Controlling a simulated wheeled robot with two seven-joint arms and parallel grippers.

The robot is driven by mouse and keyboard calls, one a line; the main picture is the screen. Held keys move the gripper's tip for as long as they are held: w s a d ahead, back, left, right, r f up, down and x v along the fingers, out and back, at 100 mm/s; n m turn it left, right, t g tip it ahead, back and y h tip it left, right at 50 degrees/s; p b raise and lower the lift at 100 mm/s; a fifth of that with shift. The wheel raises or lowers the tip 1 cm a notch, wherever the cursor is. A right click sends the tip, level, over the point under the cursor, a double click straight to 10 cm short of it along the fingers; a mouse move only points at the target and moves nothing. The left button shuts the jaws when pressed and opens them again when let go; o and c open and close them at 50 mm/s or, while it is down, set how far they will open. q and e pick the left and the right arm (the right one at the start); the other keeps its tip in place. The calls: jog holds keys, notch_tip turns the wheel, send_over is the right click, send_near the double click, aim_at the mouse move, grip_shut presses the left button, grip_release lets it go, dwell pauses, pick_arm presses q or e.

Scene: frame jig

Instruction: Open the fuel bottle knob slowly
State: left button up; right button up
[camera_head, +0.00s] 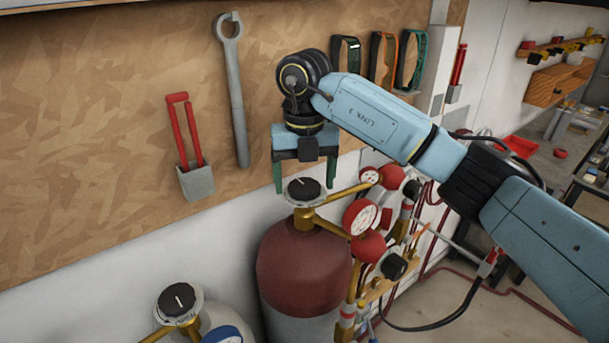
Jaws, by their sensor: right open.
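The red-topped bottle (301,266) stands against the wall in the middle of the view. Its black knob (304,188) sits on a brass valve at the top. A second bottle, pale with a blue label (222,335), stands at the lower left with its own black knob (180,299) on a plate marked OPEN. Which bottle holds fuel I cannot read. My right gripper (305,178) points down over the red-topped bottle's knob, its two green fingers apart on either side. Whether the fingers touch the knob I cannot tell. My left gripper is not in view.
Pressure gauges (360,217) and red regulators stand close to the right of the red-topped bottle. A wrench (233,95) and a red-handled tool (186,130) hang on the wooden board behind. Hoses run over the floor at right.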

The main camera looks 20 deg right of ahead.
jog(key=c, duration=1)
jog(key=shift+n, duration=0.3)
jog(key=shift+n+b, duration=0.75)
jog(key=shift+n, duration=0.45)
jog(key=shift+n+b, duration=0.4)
jog(key=shift+n, duration=1)
jog(key=o, duration=1)
